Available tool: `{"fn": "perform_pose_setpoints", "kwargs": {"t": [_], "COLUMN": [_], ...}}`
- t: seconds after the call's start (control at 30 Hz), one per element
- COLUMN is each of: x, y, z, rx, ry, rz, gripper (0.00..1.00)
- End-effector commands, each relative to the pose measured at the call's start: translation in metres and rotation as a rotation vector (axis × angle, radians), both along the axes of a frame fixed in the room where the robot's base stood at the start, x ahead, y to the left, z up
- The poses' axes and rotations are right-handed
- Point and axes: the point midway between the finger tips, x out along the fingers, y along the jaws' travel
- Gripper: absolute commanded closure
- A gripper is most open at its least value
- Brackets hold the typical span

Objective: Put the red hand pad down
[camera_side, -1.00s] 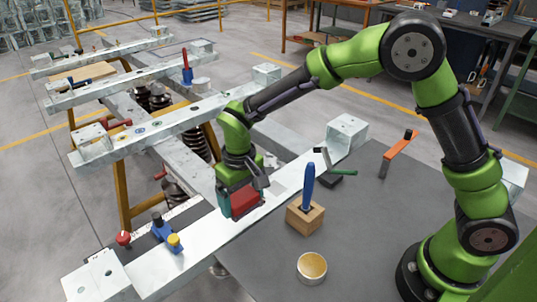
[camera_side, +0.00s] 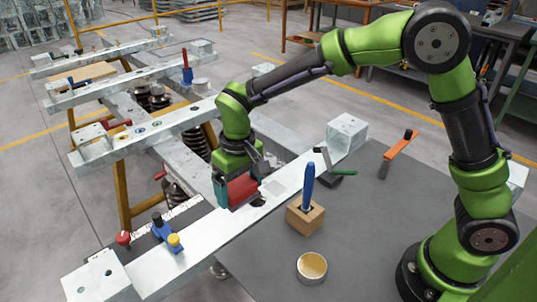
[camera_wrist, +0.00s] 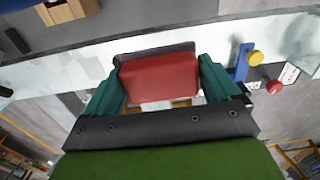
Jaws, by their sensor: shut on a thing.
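The red hand pad (camera_side: 242,189) is a red block with a dark backing. It sits between the teal fingers of my gripper (camera_side: 236,196), which is shut on it. In the wrist view the pad (camera_wrist: 160,78) fills the space between both teal fingers of my gripper (camera_wrist: 162,82). The gripper is over the long pale metal beam (camera_side: 205,238) in the side view. I cannot tell whether the pad touches the beam.
A wooden block with a blue-handled tool (camera_side: 305,217) and a round tin (camera_side: 312,267) stand on the dark table (camera_side: 380,230). A blue clamp with a yellow knob (camera_side: 166,233) is on the beam's near left. An orange-handled tool (camera_side: 398,146) lies farther back.

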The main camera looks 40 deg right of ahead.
Motion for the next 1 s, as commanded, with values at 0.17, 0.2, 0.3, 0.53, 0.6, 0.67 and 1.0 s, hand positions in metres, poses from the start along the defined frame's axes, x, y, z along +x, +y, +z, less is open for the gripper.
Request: {"fn": "perform_pose_setpoints", "kwargs": {"t": [0.17,0.2,0.3,0.53,0.6,0.67,1.0], "x": [-0.055,-0.071,-0.112,-0.189,-0.204,-0.214,-0.19], "y": [0.004,0.002,-0.006,-0.033,-0.041,-0.047,-0.031], "z": [0.012,0.012,0.007,-0.018,-0.025,-0.031,-0.045], "rx": [0.009,0.011,0.01,0.001,-0.004,-0.008,-0.01], "ry": [0.001,0.002,0.003,0.014,0.02,0.024,0.022], "rz": [0.048,0.054,0.062,0.045,0.033,0.022,-0.02], "gripper": [0.35,0.35,0.35,0.35,0.35,0.35,0.35]}}
